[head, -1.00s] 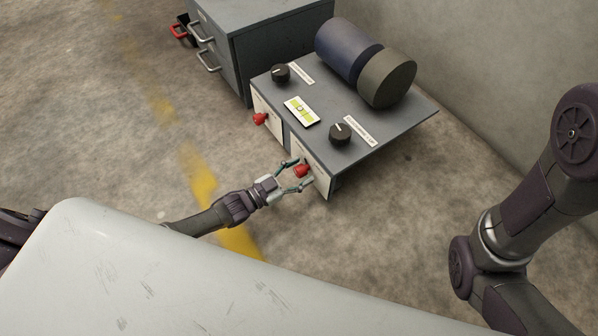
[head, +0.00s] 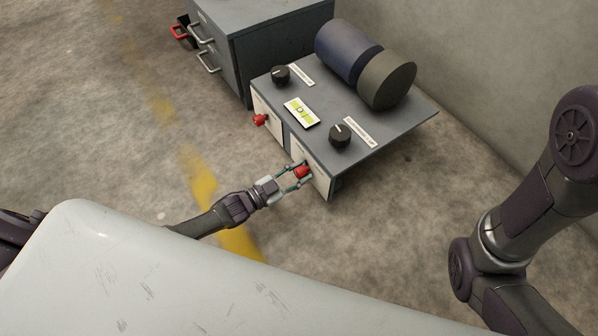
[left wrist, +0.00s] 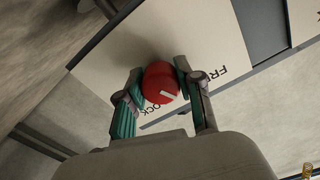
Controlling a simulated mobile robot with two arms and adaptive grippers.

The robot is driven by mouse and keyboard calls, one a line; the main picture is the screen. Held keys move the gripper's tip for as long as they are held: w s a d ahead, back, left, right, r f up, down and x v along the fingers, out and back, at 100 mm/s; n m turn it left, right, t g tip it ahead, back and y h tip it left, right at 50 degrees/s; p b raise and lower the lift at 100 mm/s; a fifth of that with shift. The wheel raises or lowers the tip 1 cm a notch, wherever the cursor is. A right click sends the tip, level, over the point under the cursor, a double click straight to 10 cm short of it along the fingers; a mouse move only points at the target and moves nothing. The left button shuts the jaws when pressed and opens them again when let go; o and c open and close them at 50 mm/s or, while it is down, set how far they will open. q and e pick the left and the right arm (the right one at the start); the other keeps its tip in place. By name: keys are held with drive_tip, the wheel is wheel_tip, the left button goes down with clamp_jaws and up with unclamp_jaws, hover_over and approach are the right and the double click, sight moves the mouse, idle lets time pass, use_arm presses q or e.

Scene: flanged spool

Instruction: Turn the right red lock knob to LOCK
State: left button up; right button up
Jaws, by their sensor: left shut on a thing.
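The right red lock knob (head: 302,172) sits on a white front plate (head: 322,182) of the grey bench. My left gripper (head: 299,175) is shut on this knob, one finger on each side. In the left wrist view the red knob (left wrist: 160,82) shows between the two fingers, with a white pointer mark on its face. The plate (left wrist: 190,45) carries partly hidden lettering, "FRE..." on one side and "...OCK" on the other. The left red knob (head: 260,119) is apart from the gripper. My right gripper is not in view; only part of that arm shows at the right.
On the bench top (head: 385,130) are two black dials (head: 340,135), a yellow-green gauge (head: 301,111) and a dark blue and grey spool (head: 350,52). A grey drawer cabinet (head: 250,40) stands behind at the left. The floor in front of the bench is clear.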

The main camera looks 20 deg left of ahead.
use_arm(q)
drive_tip(key=m, duration=1)
drive_tip(key=shift+m+b, duration=0.4)
drive_tip(key=shift+m, duration=0.7)
drive_tip(key=o, duration=1.2)
drive_tip(key=shift+c, duration=0.2)
drive_tip(key=shift+a, duration=0.1)
drive_tip(key=v, duration=1.2)
